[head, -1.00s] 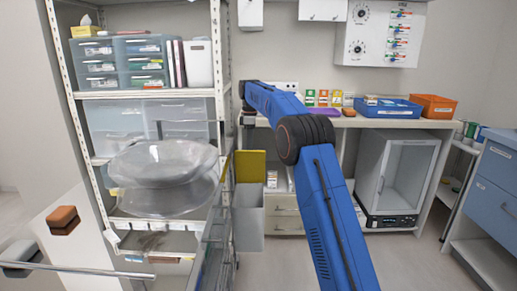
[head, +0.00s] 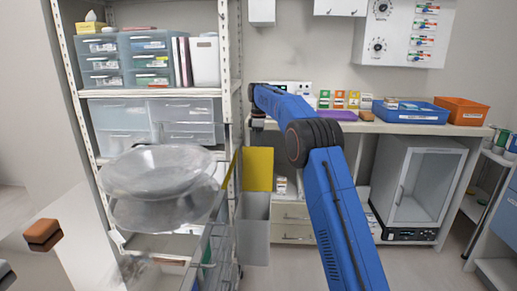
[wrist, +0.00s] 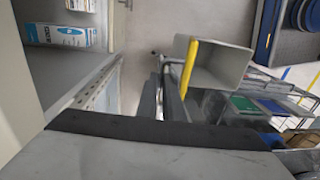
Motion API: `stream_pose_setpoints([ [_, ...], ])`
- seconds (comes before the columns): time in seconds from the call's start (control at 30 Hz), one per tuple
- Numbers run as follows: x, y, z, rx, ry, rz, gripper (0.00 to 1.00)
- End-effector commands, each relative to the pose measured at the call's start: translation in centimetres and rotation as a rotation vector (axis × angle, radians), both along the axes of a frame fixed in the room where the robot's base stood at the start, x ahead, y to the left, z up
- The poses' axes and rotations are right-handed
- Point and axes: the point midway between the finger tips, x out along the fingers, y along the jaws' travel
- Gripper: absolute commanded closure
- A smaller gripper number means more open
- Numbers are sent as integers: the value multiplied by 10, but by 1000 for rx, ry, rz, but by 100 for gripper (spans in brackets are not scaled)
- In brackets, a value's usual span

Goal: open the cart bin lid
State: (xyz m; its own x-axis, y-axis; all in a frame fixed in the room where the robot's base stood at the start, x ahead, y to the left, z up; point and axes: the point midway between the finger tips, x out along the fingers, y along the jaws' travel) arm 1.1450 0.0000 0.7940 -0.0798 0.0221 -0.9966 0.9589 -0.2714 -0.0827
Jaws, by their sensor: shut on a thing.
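The cart bin (head: 254,232) is a tall grey bin on the side of the wire cart. Its yellow lid (head: 259,169) stands raised above the bin in the head view. In the wrist view the bin (wrist: 228,62) shows its open mouth, and the lid (wrist: 190,66) is seen almost edge-on along the mouth's left side. My gripper (head: 257,124) points down above the lid at the end of my blue arm. It is shut on the lid; the contact itself is small and hard to make out. My gripper's dark fingers (wrist: 160,103) show low in the wrist view.
The wire cart (head: 217,235) and a shelf unit with drawers (head: 130,60) stand at the left, with clear round covers in front. A bench with blue (head: 408,115) and orange (head: 461,111) trays runs behind. A glass-door cabinet (head: 418,188) is at the right. Floor is free at centre right.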

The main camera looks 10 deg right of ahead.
Motion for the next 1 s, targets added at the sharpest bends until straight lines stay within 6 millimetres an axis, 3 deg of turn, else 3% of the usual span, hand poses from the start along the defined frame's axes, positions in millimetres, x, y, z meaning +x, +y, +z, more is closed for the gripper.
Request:
stream_pose_setpoints([
  [0.8, 12, -8, -12, -4, -7, -5, 100],
  [0.83, 12, -8, -12, -4, -7, -5, 74],
  [1.0, 12, -7, -11, -3, -6, -4, 74],
])
